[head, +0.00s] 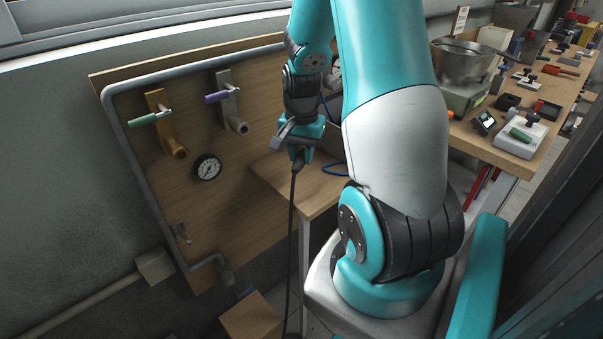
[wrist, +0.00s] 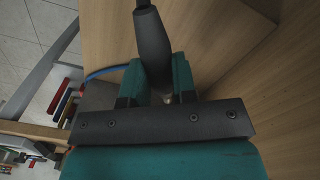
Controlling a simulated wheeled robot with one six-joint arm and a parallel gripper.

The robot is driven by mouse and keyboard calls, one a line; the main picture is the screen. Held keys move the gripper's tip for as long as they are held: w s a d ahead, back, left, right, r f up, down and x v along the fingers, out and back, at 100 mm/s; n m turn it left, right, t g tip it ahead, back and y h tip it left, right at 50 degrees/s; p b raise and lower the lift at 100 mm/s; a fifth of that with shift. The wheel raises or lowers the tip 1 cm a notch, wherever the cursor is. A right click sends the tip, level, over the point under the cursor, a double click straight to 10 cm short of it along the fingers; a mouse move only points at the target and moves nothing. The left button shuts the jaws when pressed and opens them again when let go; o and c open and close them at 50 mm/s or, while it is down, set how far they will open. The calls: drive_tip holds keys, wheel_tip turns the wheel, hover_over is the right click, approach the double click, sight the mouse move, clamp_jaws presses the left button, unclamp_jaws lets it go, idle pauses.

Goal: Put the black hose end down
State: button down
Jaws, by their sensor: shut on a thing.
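The black hose end (wrist: 152,45) is a dark tapered piece held between the teal fingers of my gripper (wrist: 158,85) in the wrist view. A small metallic tip shows at its lower end. In the head view my gripper (head: 301,153) is shut on the hose end (head: 298,163), above and beside the left edge of a small wooden table. The black hose (head: 290,235) hangs straight down from it toward the floor.
A wooden panel (head: 225,190) carries a green-handled valve (head: 150,117), a purple-handled valve (head: 222,97) and a gauge (head: 207,167). A cluttered workbench (head: 480,140) stands at the right. A box (head: 250,318) is low down.

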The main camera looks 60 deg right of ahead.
sight(302, 180)
drive_tip(key=shift+f, duration=2.75)
drive_tip(key=shift+f+b, duration=0.15)
drive_tip(key=shift+b, duration=0.2)
drive_tip(key=c, duration=0.9)
unclamp_jaws()
